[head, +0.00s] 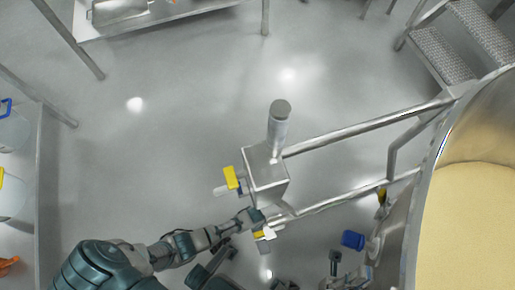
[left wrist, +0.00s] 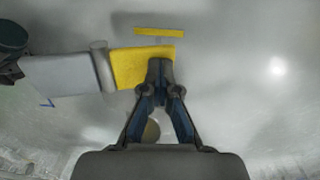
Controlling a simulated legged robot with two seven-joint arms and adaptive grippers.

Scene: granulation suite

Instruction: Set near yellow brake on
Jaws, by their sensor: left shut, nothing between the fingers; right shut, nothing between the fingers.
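The near yellow brake (head: 262,234) is a small yellow pedal at the lower end of the steel cart frame. My left gripper (head: 257,216) is right beside it, partly covering it. In the left wrist view a yellow pedal (left wrist: 132,68) extends from a grey caster part (left wrist: 65,75). The shut fingertips of my left gripper (left wrist: 160,72) overlap its right end; whether they touch it I cannot tell. My right gripper (head: 335,258) is shut and empty, right of the pedal and apart from it.
Another yellow pedal (head: 231,177) sits by the frame's steel box (head: 266,172), below an upright post (head: 280,115). Steel rails (head: 365,127) run right to a large vessel (head: 470,205) with pale contents. A blue knob (head: 353,240) is near my right gripper.

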